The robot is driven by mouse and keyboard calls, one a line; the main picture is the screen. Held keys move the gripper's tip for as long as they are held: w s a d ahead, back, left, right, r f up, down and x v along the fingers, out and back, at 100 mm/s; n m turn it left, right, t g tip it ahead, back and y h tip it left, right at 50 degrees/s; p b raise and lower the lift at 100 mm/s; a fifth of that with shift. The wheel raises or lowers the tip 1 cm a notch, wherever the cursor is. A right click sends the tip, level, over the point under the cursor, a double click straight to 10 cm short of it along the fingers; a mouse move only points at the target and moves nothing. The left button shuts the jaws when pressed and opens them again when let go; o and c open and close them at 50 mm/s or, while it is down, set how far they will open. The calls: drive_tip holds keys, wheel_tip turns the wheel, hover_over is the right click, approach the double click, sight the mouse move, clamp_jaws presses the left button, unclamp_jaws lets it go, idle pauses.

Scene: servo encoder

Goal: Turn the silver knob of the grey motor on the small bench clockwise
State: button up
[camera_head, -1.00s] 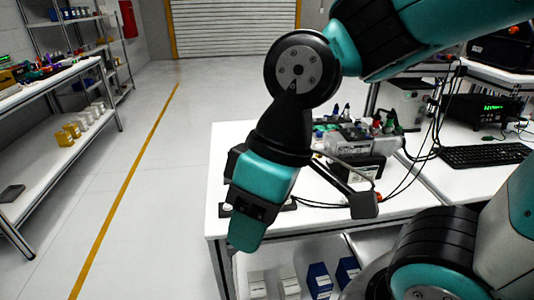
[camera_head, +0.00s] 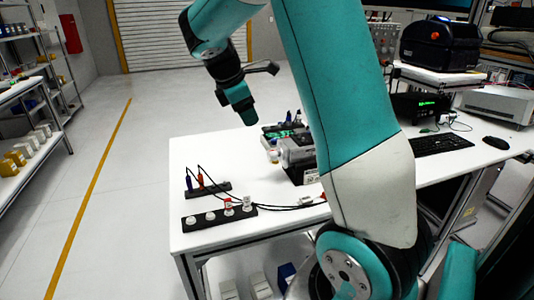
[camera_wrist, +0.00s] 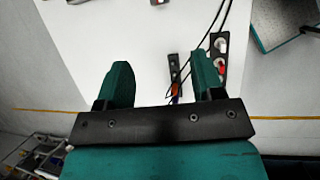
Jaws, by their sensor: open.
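The grey motor (camera_head: 297,155) is a boxy grey and black unit on the white small bench (camera_head: 235,150). My arm hides its right side, and I cannot make out the silver knob. My gripper (camera_head: 245,112) hangs above the far left part of the bench, pointing down, apart from the motor. In the wrist view my gripper (camera_wrist: 162,78) shows two teal fingers spread wide with nothing between them. The motor cannot be made out in the wrist view.
Two black strips lie at the bench's front left: a socket strip (camera_head: 220,216) with white and red plugs, and one with upright blue and red plugs (camera_head: 208,190). Black cables run right from them. Small bottles (camera_head: 272,143) stand beside the motor. A keyboard (camera_head: 440,144) lies right.

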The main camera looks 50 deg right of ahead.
sight(268, 156)
drive_tip(key=x, duration=1.7)
drive_tip(key=c, duration=0.9)
